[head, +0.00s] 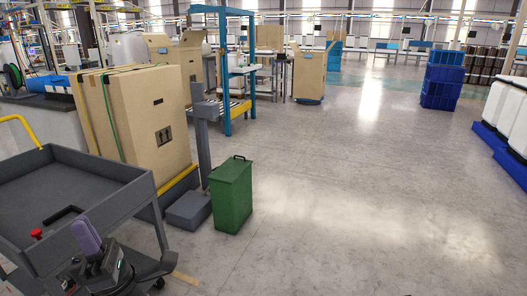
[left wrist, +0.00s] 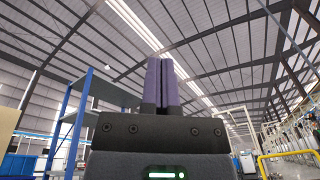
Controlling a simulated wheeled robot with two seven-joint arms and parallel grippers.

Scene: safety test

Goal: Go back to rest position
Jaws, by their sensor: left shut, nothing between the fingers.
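My left gripper (head: 87,238) shows at the bottom left of the head view, in front of the grey cart. Its purple fingers point up. In the left wrist view the two fingers of my left gripper (left wrist: 161,82) stand side by side, pressed together, with nothing between them. Behind them are only the roof beams and the hall. My right gripper is in neither view.
A grey cart (head: 95,172) with a red knob stands at the left, close to my left gripper. Beyond it are a large cardboard box (head: 140,120), a grey post and a green bin (head: 232,196). The floor (head: 350,190) in the middle and right is clear.

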